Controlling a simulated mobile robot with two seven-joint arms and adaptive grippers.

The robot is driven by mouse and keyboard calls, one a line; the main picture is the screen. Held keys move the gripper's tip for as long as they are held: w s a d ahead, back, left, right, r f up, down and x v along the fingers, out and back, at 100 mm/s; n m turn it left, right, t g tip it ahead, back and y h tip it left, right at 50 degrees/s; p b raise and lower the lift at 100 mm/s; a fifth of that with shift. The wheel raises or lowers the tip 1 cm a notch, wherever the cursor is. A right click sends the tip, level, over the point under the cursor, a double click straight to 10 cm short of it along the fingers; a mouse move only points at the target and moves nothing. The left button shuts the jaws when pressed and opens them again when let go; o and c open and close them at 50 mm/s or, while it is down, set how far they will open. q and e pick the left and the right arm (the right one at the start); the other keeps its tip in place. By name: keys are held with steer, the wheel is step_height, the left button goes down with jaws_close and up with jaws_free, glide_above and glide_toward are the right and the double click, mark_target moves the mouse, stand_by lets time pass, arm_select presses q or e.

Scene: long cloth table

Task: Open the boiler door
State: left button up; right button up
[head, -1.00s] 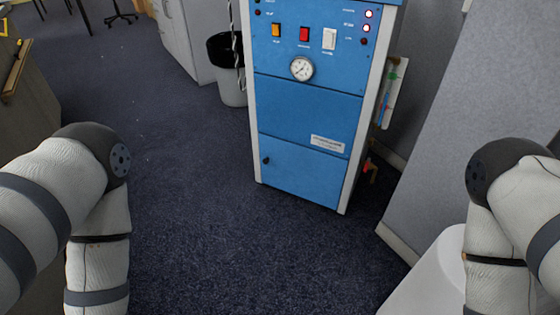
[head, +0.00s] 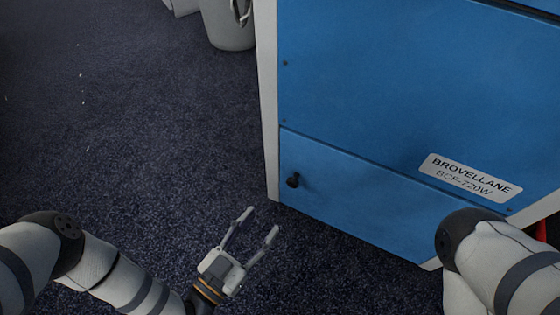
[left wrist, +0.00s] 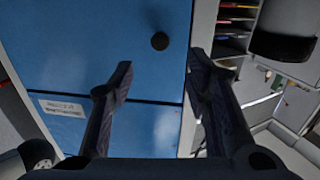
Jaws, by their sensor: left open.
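The blue boiler (head: 370,100) with pale edges stands on the carpet. Its lower door panel (head: 350,200) is closed and bears a small black knob (head: 293,180) near its left edge. My left gripper (head: 261,221) is open and empty, a little below and left of the knob in the head view. In the left wrist view the open fingers (left wrist: 160,78) point toward the boiler, and the knob (left wrist: 160,41) shows just beyond them, apart from them. My right arm is in view at the lower right, but its gripper does not show.
A grey bin (head: 228,25) stands behind the boiler's left side. A white label (head: 470,178) is on the boiler front. Open dark carpet (head: 120,130) lies left of the boiler. Shelves (left wrist: 236,20) show in the left wrist view.

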mark_target(290, 184)
arm_select(q)
steer(key=b+x, duration=0.1)
steer(key=x, duration=0.4)
steer(key=b+x, duration=0.2)
steer(key=x, duration=0.4)
steer(key=shift+r, duration=0.25)
steer(key=shift+w+d+r, duration=0.1)
steer(key=shift+w+d, duration=0.1)
steer(key=shift+w, duration=0.3)
jaws_close()
arm_select(e)
steer(key=f, duration=0.1)
steer(key=s+f, duration=0.1)
steer(key=shift+s+f+g, duration=0.1)
steer(key=shift+f+g, duration=0.2)
